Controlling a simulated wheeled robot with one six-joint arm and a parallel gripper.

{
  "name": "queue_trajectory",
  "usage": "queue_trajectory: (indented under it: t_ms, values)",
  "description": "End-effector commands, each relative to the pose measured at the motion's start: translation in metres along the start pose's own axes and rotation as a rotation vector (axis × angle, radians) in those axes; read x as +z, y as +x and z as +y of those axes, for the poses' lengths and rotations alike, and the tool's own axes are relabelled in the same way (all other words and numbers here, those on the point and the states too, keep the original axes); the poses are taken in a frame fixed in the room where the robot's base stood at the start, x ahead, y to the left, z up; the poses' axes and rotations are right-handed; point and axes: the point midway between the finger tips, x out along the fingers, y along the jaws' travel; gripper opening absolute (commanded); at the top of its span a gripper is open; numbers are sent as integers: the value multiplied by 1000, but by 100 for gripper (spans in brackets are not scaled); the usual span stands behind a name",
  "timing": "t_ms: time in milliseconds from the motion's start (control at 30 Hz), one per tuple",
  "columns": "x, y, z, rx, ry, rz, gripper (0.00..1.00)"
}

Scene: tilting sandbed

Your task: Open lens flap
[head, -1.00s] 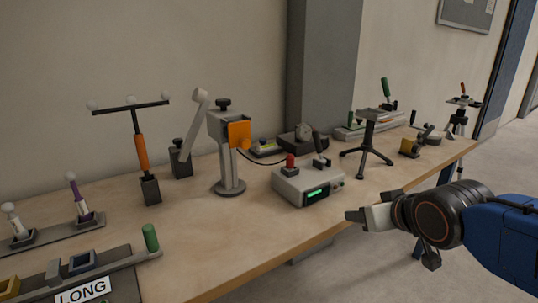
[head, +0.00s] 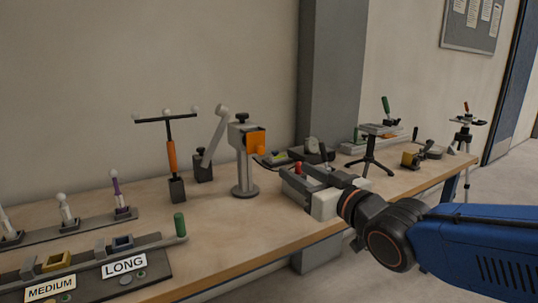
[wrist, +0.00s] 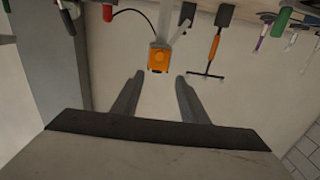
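The orange flap (head: 256,142) sits on the front of a grey head on a post stand (head: 243,175) with a round base. It hangs flat against the head and looks closed. In the wrist view, which is upside down, the orange flap (wrist: 160,59) shows beyond and between my fingertips. My gripper (head: 297,173) is open and empty, to the right of the stand in the head view and apart from it. Both fingers of my gripper (wrist: 156,78) show in the wrist view with a wide gap.
A grey box with a red knob (head: 298,168) is mostly hidden behind my gripper. A lever post (head: 212,145) and an orange-handled T-bar (head: 171,155) stand left of the flap stand. A small tripod (head: 370,150) stands to the right. Bare tabletop (head: 225,220) lies in front.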

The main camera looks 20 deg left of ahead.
Motion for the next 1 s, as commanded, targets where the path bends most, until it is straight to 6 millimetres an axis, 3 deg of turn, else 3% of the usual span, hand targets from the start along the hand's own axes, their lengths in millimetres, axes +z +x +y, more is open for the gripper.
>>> queue_trajectory:
  t_ms: [1000]
  values:
    - [1,144,1,2,1,-2,40]
